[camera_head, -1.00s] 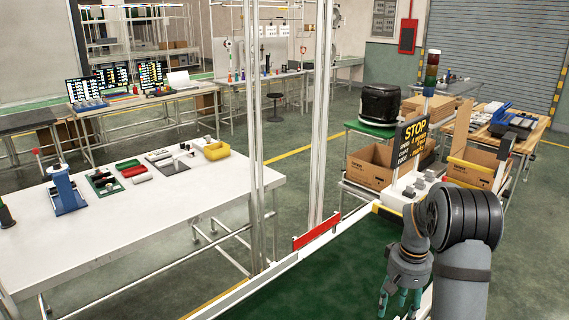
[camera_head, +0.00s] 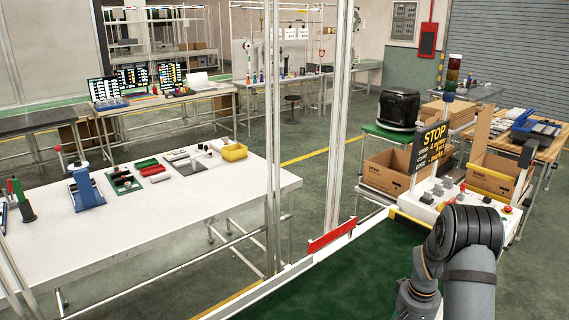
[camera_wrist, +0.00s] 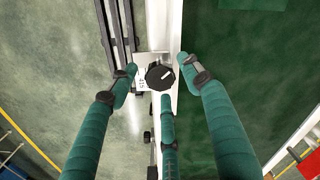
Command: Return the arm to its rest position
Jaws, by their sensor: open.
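My gripper (camera_wrist: 157,66) shows in the wrist view with its teal fingers spread apart and nothing between them. It points down over the white side rail (camera_wrist: 165,22) of the conveyor. A black round knob on a bracket (camera_wrist: 160,77) appears beyond the fingertips. I cannot tell how far below them it is. In the head view my arm (camera_head: 465,250) is bent at the lower right, and the gripper is out of frame below.
The green conveyor belt (camera_head: 350,270) runs beside the arm, with a red plate (camera_head: 332,236) on its rail. A STOP sign (camera_head: 431,143) and control box (camera_head: 455,193) stand at its far end. A black fryer (camera_head: 398,108) sits behind. A white workbench (camera_head: 150,205) is at left.

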